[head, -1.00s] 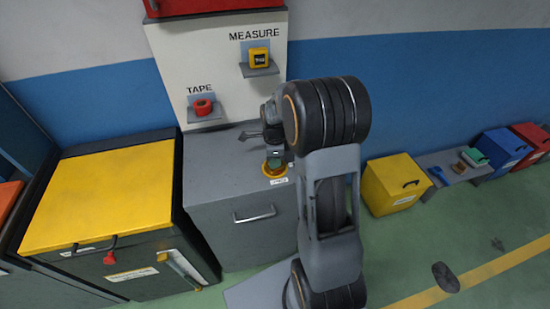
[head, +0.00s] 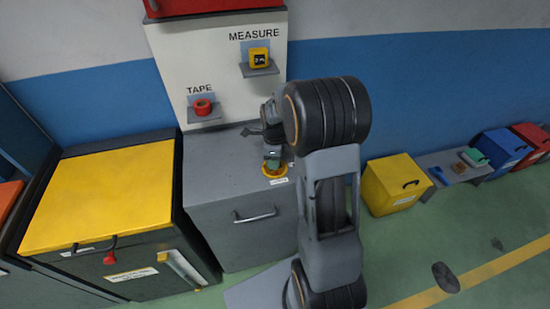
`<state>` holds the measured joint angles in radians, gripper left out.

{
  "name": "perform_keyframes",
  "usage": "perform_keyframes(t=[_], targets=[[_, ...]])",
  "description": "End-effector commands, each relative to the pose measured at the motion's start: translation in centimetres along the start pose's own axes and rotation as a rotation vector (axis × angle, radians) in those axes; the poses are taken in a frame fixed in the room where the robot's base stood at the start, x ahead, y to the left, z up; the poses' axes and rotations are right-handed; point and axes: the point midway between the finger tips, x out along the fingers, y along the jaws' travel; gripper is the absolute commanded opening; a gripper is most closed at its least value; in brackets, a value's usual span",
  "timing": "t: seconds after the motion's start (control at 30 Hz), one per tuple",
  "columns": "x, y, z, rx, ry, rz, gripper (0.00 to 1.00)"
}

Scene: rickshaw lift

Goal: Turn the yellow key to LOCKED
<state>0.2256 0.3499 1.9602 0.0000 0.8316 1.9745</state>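A yellow ring with a small greenish piece at its centre (head: 275,170) sits on top of the grey cabinet (head: 222,165), near its right front edge. This appears to be the yellow key and its switch; the key's shape and turn angle are too small to tell. A small white label (head: 279,181) lies just in front of it, its text unreadable. My gripper (head: 272,152) is over the ring, close to or touching the greenish piece. The arm partly hides it, and I cannot tell whether its fingers are open or shut.
A white board behind holds a red tape roll (head: 203,107) and a yellow tape measure (head: 259,57) on small shelves. A yellow-lidded bin (head: 105,195) stands left of the cabinet. A yellow box (head: 392,184) stands to the right. Green floor is open at the lower right.

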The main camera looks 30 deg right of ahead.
Motion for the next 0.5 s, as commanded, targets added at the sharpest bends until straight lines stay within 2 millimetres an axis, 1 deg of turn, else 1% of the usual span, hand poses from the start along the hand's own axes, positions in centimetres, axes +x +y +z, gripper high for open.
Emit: perform_keyframes(t=[0.03, 0.13, 0.37, 0.5], targets=[[0.0, 0.0, 0.0, 0.0, 0.0, 0.0, 0.49], [0.0, 0.0, 0.0, -0.001, 0.0, 0.0, 0.59], [-0.05, -0.01, 0.01, -0.001, 0.0, 0.0, 0.59], [-0.95, -0.08, 0.04, -0.001, -0.001, -0.003, 0.59]])
